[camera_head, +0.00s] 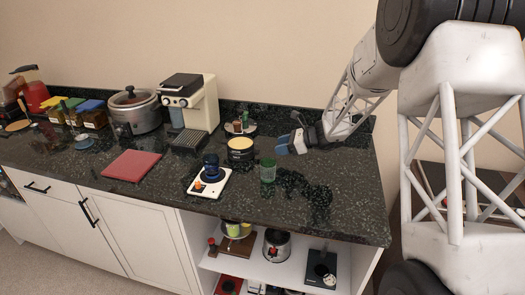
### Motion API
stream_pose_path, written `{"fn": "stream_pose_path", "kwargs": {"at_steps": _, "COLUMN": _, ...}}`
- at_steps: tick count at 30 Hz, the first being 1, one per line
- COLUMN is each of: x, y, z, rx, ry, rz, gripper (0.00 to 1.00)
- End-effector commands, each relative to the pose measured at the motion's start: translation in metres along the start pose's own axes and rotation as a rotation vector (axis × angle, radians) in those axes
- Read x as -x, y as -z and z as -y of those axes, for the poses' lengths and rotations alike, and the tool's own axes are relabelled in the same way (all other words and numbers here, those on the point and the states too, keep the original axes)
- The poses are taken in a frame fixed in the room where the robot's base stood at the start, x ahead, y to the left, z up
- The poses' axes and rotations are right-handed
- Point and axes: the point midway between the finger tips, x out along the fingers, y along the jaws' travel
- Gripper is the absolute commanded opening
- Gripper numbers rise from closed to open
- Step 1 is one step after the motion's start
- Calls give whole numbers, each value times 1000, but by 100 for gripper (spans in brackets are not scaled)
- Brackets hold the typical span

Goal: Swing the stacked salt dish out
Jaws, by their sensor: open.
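A dark blue item that looks like small stacked round dishes (211,165) stands on a white board (198,191) in the middle of the counter. It may be the stacked salt dish, but it is too small to be sure. A small orange piece sits beside it on the board. My gripper (286,146), with blue fingertips, is open near the back of the counter, to the right of the stack and apart from it. Nothing shows between its fingers, though the view is small.
A round dark dish with a yellow top (240,143) stands left of my gripper. A green ribbed glass (267,171) stands in front. A coffee machine (190,102), slow cooker (132,112) and red board (131,165) are farther left. The right counter end is clear.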

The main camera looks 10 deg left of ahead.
Motion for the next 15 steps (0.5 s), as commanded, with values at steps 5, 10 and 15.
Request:
{"fn": "stream_pose_path", "kwargs": {"at_steps": 5, "x": -9, "y": 6, "z": 8, "rx": -31, "ry": 8, "rz": 18, "gripper": 51}}
{"fn": "stream_pose_path", "kwargs": {"at_steps": 10, "x": -9, "y": 6, "z": 9, "rx": -34, "ry": 9, "rz": 20, "gripper": 51}}
{"fn": "stream_pose_path", "kwargs": {"at_steps": 15, "x": -9, "y": 6, "z": 9, "rx": -33, "ry": 9, "rz": 19, "gripper": 51}}
